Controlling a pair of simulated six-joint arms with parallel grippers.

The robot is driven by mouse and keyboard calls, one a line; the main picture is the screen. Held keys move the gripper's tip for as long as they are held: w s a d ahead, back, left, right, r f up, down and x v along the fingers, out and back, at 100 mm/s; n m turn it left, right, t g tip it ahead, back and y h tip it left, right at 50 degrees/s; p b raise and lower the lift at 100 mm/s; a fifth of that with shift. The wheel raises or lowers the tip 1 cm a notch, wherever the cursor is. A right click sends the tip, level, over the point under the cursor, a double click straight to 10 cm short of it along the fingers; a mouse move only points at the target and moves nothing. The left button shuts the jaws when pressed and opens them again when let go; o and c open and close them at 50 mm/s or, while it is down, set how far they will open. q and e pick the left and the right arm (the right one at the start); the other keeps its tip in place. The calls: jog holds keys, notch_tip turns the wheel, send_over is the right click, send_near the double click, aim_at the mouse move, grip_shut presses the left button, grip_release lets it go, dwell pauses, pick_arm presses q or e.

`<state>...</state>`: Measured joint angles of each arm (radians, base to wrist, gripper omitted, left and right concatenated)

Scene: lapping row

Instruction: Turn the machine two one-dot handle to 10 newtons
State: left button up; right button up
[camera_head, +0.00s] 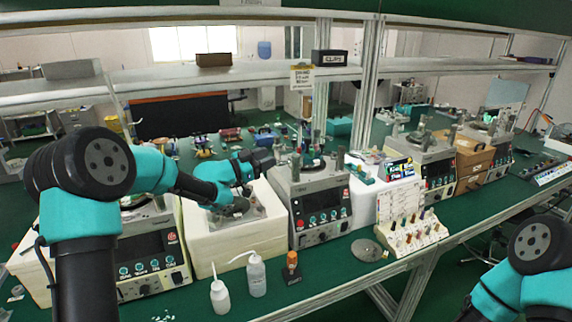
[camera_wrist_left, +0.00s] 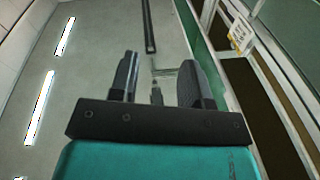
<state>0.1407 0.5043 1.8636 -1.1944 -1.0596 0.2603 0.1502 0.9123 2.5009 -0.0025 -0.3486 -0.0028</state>
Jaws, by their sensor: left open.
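A grey machine (camera_head: 318,205) with a dark display and a row of knobs stands mid-bench. Another such machine (camera_head: 150,262) stands at the left, partly behind my left arm, and a third (camera_head: 432,172) stands to the right. I cannot read their numbers, and no one-dot mark on a handle can be made out. My left gripper (camera_head: 266,160) is raised at the upper left of the middle machine. In the left wrist view my left gripper (camera_wrist_left: 160,85) is open with nothing between its fingers. My right arm shows at the lower right, its gripper out of view.
Two white bottles (camera_head: 257,276) and an orange-topped bottle (camera_head: 291,266) stand at the bench front. A round grey plate (camera_head: 368,250) and a white rack (camera_head: 410,232) of small pieces lie to the right. Shelves (camera_head: 250,76) run across above the bench.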

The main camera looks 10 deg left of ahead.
aim_at(283, 163)
pick_arm(q)
jog(key=w+a+f+m+g, duration=0.1)
jog(key=w+a+f+g, duration=0.1)
jog(key=f, duration=0.3)
jog(key=shift+w+a+f+g, duration=0.2)
jog(key=shift+w+a+g, duration=0.1)
jog(key=shift+w, duration=0.55)
jog(key=shift+x, duration=3.8)
jog(key=shift+r, duration=0.1)
jog(key=shift+c, duration=0.3)
grip_shut()
